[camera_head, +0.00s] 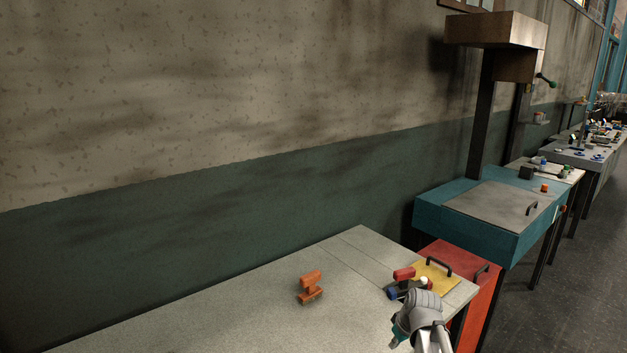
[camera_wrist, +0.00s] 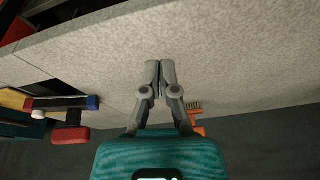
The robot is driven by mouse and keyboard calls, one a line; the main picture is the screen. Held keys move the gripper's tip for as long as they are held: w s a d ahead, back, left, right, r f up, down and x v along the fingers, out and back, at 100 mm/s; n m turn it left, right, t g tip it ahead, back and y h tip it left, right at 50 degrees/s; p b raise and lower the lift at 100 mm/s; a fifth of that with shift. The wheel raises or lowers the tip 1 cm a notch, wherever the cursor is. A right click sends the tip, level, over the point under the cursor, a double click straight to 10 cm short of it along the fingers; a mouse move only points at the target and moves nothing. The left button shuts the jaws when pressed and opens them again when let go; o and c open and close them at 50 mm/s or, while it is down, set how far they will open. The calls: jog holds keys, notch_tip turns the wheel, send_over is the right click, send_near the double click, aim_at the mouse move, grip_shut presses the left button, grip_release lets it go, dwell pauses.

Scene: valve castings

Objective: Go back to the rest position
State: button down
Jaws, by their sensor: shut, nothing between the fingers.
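My gripper (camera_head: 402,330) is low at the front right of the grey table (camera_head: 225,322), seen partly behind my own arm in the head view. In the wrist view, my gripper (camera_wrist: 160,68) has its two grey fingers together, with nothing between the tips. The speckled table top lies beyond the fingers. How far the tips are from it is hard to tell.
An orange piece (camera_head: 311,287) stands on the table, left of my gripper. A red block (camera_head: 403,274), a blue-ended part (camera_head: 393,293) and a yellow plate (camera_head: 436,277) with a dark handle lie close behind my gripper. A teal machine (camera_head: 470,225) stands beyond.

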jog(key=s+a+m+g+h, duration=0.2)
jog(key=s+a+m, duration=0.3)
jog(key=s, duration=0.5)
jog(key=shift+s+f+g, duration=0.3)
jog(key=shift+f+g, duration=0.1)
jog(key=shift+g, duration=0.1)
